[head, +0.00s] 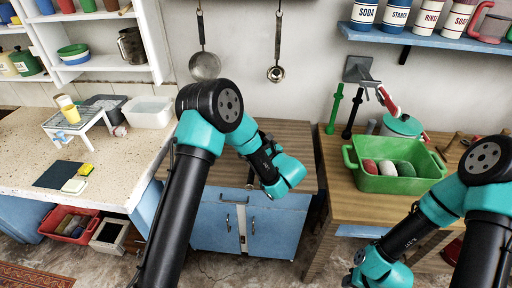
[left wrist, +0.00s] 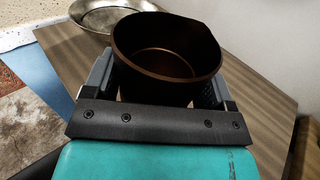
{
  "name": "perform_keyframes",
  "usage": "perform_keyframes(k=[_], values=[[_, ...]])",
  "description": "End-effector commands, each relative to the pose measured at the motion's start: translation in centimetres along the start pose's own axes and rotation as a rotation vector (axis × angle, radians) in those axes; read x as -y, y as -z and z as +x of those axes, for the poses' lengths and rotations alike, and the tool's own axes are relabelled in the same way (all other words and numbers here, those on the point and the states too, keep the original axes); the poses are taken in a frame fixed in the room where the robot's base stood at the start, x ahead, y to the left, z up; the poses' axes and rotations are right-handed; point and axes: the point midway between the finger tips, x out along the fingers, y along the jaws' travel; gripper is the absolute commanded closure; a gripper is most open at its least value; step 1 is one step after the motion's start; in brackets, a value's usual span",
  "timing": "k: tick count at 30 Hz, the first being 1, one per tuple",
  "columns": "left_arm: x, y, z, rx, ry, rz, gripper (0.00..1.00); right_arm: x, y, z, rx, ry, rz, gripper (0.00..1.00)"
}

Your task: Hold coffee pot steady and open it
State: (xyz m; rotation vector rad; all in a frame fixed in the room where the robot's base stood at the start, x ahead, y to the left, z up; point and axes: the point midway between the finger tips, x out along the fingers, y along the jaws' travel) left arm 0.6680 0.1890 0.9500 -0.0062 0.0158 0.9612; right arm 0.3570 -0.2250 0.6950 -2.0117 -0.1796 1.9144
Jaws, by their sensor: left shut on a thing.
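The coffee pot (left wrist: 165,50) shows in the left wrist view as a dark brown, copper-toned round vessel. Its top is uncovered and I see its empty-looking inside. My left gripper (left wrist: 160,88) is shut on the pot body, with one finger on each side. A shallow silver metal dish (left wrist: 110,14) lies just behind the pot; I cannot tell whether it is a lid. In the head view my left arm's wrist is over the wooden-topped blue cabinet, and it hides the pot and gripper. My right arm's wrist shows at the lower right, but its gripper fingers do not.
A green basin (head: 390,182) with several rounded items stands on the right table. A stone counter (head: 110,175) on the left holds a small rack (head: 80,122) and a white tub (head: 148,112). Ladles (head: 205,66) hang behind.

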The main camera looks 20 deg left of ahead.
Motion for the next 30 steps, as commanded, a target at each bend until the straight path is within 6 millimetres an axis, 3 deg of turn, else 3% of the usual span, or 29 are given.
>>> perform_keyframes(k=[14, 30], values=[[0.4, 0.0, 0.5, 0.001, 0.0, -0.002, 0.97, -0.1, -0.3, 0.1, -0.001, 0.0, -0.008, 0.62], [6.4, 0.8, 7.9, 0.002, -0.001, -0.004, 0.97, -0.1, -0.2, 0.1, -0.001, 0.0, -0.007, 0.62]])
